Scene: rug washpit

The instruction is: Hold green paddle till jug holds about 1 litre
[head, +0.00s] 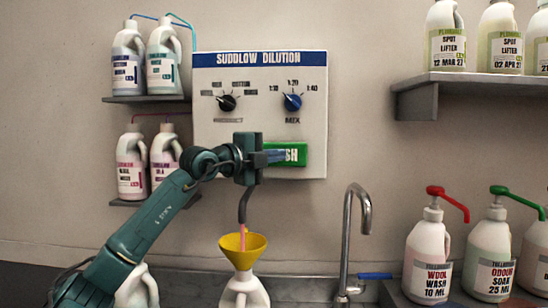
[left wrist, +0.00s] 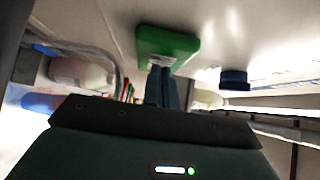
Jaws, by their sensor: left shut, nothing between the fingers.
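The green paddle (head: 300,154) is on the front of the white dilution panel (head: 260,108), its lettering partly hidden by my left gripper (head: 278,156). That gripper is shut and empty, its fingertips at the paddle and seemingly pressing it. In the left wrist view the closed fingers (left wrist: 163,85) meet the edge of the green paddle (left wrist: 180,43). A dark hose (head: 243,205) hangs below the panel, and a pink stream (head: 242,234) runs from it into a yellow funnel (head: 242,256). The funnel sits in a white jug (head: 243,292), whose liquid level I cannot see. My right gripper is not in view.
The panel bears a black knob (head: 227,102) and a blue knob (head: 292,102). A metal tap (head: 360,215) stands right of the jug. Pump bottles (head: 428,258) stand at right, below a shelf (head: 470,84) of bottles. Two small shelves of bottles (head: 128,55) are at left.

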